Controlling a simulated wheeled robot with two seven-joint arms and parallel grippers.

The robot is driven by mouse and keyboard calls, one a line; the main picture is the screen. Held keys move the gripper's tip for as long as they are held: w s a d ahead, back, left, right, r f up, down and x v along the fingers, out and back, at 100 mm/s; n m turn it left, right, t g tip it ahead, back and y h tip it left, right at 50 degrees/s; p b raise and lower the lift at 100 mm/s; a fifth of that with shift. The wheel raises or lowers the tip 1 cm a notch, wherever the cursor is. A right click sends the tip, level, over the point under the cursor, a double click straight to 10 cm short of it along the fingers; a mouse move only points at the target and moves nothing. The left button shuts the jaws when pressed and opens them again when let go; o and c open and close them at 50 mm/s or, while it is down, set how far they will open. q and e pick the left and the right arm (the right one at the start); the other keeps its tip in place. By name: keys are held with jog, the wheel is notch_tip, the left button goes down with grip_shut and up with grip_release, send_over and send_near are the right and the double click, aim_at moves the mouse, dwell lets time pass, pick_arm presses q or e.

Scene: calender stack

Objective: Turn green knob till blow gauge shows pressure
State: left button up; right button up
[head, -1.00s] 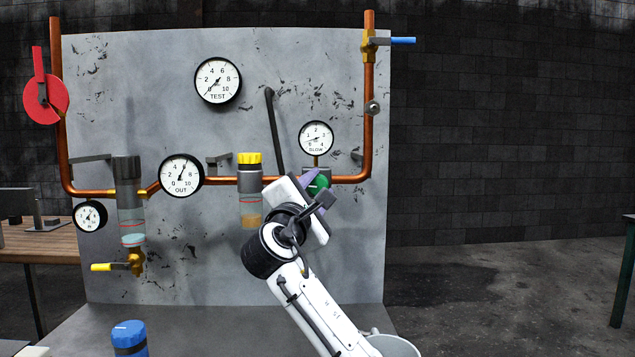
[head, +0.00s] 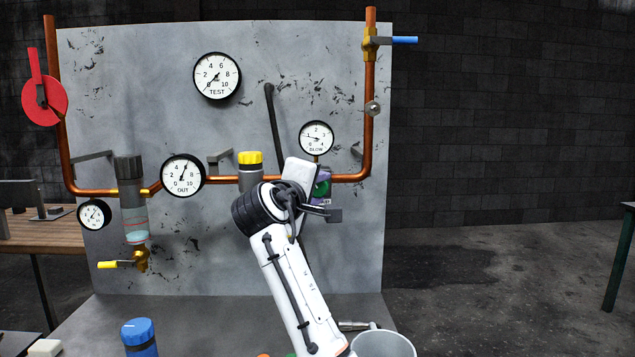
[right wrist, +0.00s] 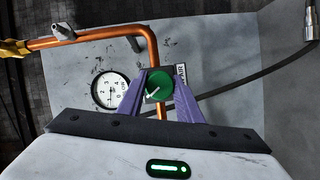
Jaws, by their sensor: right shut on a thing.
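The green knob (head: 322,187) sits on the panel below the blow gauge (head: 316,138), partly hidden by my right gripper (head: 322,188). In the right wrist view the knob (right wrist: 158,85) lies between the purple fingertips of the right gripper (right wrist: 159,92), which are shut on it. A pale pointer mark shows on the knob's face. The blow gauge also shows in the right wrist view (right wrist: 110,90). In the head view its needle points left, near the low numbers. My left gripper is not in view.
Copper pipe (head: 368,110) runs up beside the knob. A dark hose (head: 273,125) hangs on the panel. The yellow-capped filter (head: 250,165) and out gauge (head: 182,175) are to the left. A blue-capped bottle (head: 139,335) and a bucket (head: 383,342) stand in front.

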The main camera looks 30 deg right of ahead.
jog(key=shift+m, duration=0.5)
jog(key=o, duration=1)
jog(key=shift+o, duration=0.2)
jog(key=v, duration=1)
jog(key=shift+r+b, duration=0.2)
jog(key=shift+b, duration=0.2)
jog(key=shift+s+a, duration=0.1)
